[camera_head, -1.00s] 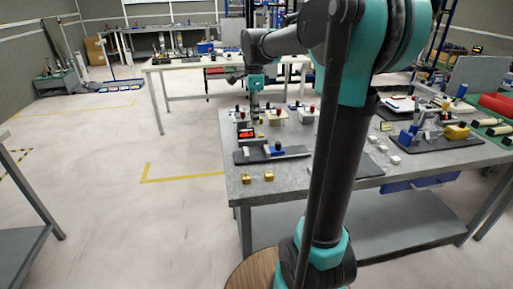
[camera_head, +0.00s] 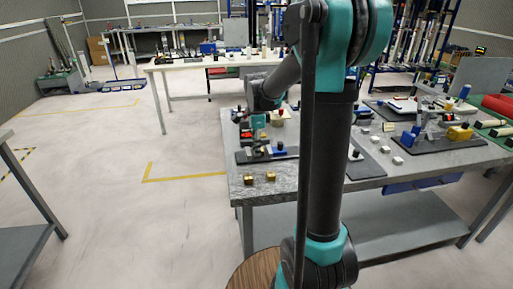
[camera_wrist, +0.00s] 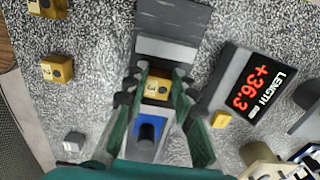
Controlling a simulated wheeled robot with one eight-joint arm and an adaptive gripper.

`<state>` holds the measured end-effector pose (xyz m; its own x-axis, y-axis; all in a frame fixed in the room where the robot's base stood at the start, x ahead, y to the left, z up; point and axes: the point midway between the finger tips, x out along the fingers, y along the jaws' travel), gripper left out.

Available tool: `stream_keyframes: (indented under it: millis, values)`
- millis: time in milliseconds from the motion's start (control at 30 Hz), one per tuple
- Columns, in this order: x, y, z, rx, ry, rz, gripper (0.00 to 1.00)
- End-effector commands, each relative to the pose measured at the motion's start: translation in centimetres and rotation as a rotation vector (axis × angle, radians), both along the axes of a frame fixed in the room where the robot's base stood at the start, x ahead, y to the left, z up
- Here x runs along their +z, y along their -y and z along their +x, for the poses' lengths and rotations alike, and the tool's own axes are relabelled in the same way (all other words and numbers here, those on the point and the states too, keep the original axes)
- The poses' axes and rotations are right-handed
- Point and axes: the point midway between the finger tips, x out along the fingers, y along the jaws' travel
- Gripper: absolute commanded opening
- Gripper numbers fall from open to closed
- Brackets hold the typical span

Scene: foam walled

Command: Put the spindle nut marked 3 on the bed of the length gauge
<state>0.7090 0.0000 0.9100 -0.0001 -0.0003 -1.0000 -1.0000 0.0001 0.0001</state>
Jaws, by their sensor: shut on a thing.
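My gripper (camera_wrist: 158,82) is shut on a small yellow spindle nut (camera_wrist: 157,88), whose mark looks like a 3. The nut is over the length gauge, between its grey plate (camera_wrist: 168,48) and its blue part (camera_wrist: 148,128). I cannot tell whether the nut touches the bed.
Two other yellow nuts, one (camera_wrist: 57,68) and another (camera_wrist: 48,9), lie left of the gauge near the table edge. A small grey block (camera_wrist: 74,141) is at lower left. A dark mat (camera_head: 365,164) and several pale blocks lie to the right in the head view.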

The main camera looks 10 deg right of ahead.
Motion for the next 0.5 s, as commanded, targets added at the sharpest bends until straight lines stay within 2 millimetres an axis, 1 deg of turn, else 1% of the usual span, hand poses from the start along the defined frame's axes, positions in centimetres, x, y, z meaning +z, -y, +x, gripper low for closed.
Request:
stream_keyframes:
  millis: [267,300,433,500]
  values:
    - [-0.28,0.0,0.02,0.0,0.0,0.0,0.0]
    - [-0.23,0.0,0.01,0.0,0.0,0.0,0.3]
    - [-0.22,0.0,0.01,0.0,0.0,0.0,0.46]
    - [-0.21,0.0,0.01,0.0,0.0,0.0,0.46]
